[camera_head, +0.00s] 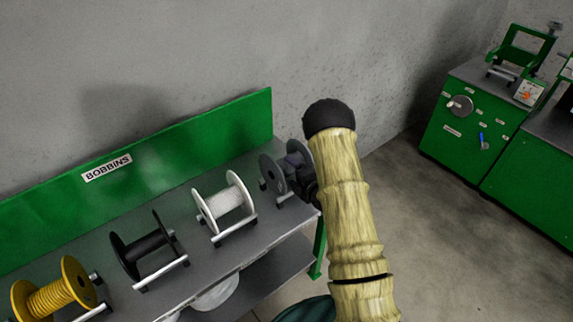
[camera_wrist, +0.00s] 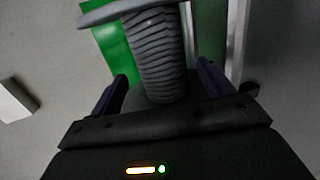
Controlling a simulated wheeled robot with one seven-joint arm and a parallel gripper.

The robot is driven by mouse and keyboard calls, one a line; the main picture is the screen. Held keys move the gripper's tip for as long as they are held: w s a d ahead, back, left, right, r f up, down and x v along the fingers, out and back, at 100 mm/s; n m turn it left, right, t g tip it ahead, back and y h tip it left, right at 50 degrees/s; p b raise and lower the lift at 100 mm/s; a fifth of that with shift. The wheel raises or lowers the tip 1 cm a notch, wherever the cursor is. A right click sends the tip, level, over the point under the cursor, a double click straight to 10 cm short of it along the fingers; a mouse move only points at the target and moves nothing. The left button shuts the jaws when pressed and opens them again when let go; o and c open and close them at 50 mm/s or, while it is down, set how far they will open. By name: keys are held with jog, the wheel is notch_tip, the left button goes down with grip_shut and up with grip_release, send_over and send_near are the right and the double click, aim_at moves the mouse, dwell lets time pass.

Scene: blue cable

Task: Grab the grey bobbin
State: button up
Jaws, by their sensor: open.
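The grey bobbin (camera_head: 271,173) sits at the right end of the bobbin bench in the head view, partly hidden behind my arm and gripper. In the wrist view the grey bobbin (camera_wrist: 155,45) shows its ribbed winding and a flange at the top. My gripper (camera_wrist: 162,85) is open, with one dark finger on each side of the bobbin's lower part. I cannot tell whether the fingers touch it. In the head view my gripper (camera_head: 303,180) is at the bobbin, mostly covered by my forearm.
A white bobbin (camera_head: 224,201), a black bobbin (camera_head: 146,245) and a yellow bobbin (camera_head: 50,297) stand in a row to the left on the grey bench (camera_head: 205,258). A green back panel (camera_head: 190,150) rises behind them. Green machines (camera_head: 470,125) stand at the far right across open floor.

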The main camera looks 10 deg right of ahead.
jog(key=shift+x, duration=1)
jog(key=shift+d+p+x, duration=0.1)
jog(key=shift+p+x, duration=0.4)
jog(key=shift+x, duration=0.8)
jog(key=shift+d+p+x, duration=0.15)
jog(key=shift+p+x, duration=0.35)
jog(key=shift+x, duration=0.8)
jog(key=shift+f, duration=0.15)
jog(key=shift+w, duration=0.1)
jog(key=c, duration=1.6)
notch_tip(320, 180, up, 10)
jog(key=shift+r+b, duration=0.1)
jog(key=shift+b, duration=0.85)
